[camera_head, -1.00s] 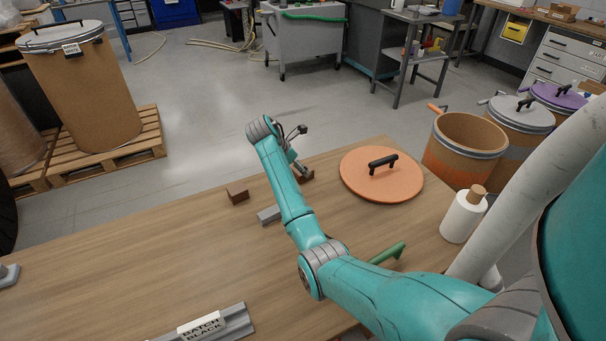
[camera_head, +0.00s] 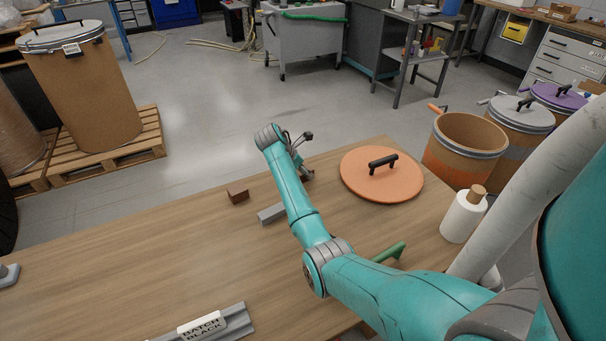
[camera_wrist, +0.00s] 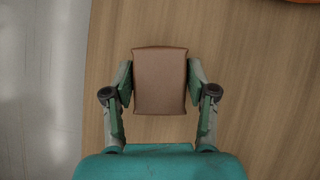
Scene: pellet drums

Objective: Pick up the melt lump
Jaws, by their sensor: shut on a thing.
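A brown, block-like lump (camera_wrist: 160,82) with slightly pinched sides fills the space between the fingers of my gripper (camera_wrist: 160,76) in the wrist view. Both fingers press on its left and right sides, so the gripper is shut on it. In the head view my gripper (camera_head: 306,173) is at the far edge of the wooden table, left of the orange lid. There the lump is mostly hidden by my wrist and fingers. I cannot tell whether it touches the table.
A small brown block (camera_head: 238,196) and a grey bar (camera_head: 271,213) lie left of my arm. The orange lid (camera_head: 365,184) with a black handle, a white bottle (camera_head: 463,216) and a green tool (camera_head: 390,253) are to the right. The table's left part is largely clear.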

